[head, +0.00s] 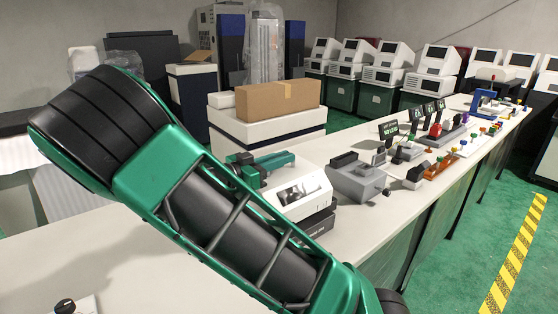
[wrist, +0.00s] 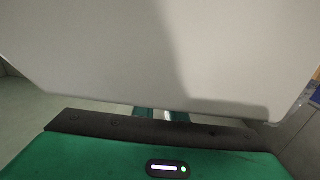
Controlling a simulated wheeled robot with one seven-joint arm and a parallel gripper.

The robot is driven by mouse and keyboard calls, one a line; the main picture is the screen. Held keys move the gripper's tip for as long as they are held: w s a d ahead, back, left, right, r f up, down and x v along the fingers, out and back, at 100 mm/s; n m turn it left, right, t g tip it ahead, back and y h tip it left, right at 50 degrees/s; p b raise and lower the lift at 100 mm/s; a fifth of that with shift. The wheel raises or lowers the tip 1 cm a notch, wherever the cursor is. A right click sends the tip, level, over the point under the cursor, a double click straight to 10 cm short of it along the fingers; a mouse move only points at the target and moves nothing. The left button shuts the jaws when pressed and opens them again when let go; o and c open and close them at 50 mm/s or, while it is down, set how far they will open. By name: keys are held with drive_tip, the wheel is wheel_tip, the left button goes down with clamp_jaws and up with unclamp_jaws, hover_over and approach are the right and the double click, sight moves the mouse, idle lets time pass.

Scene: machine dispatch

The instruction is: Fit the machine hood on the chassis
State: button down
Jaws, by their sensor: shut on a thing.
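The machine hood (head: 298,188) is a white cover with a dark glossy window on its front. My gripper (head: 278,162), green and dark, is at its back upper edge and is shut on it. In the wrist view the hood's pale panel (wrist: 150,55) fills most of the picture, and the gripper's fingers (wrist: 152,114) show only slightly at its lower edge. The dark chassis (head: 318,224) shows just below the hood on the pale bench. I cannot tell whether the hood rests on it or hangs slightly above. My arm hides part of the hood's left side.
A grey machine (head: 357,180) stands close to the right of the hood. Farther along the bench (head: 423,193) are several small devices, displays and a red-topped unit (head: 436,130). A cardboard box (head: 278,100) lies on a white cabinet behind. The bench's near left is mostly clear.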

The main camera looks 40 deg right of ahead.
drive_tip(key=shift+f, duration=1.1)
idle(0.7)
drive_tip(key=c, duration=1.7)
unclamp_jaws()
drive_tip(key=shift+f, duration=0.1)
drive_tip(key=shift+a, duration=0.1)
drive_tip(key=a, duration=1)
drive_tip(key=shift+s+a, duration=0.1)
drive_tip(key=shift+a, duration=0.2)
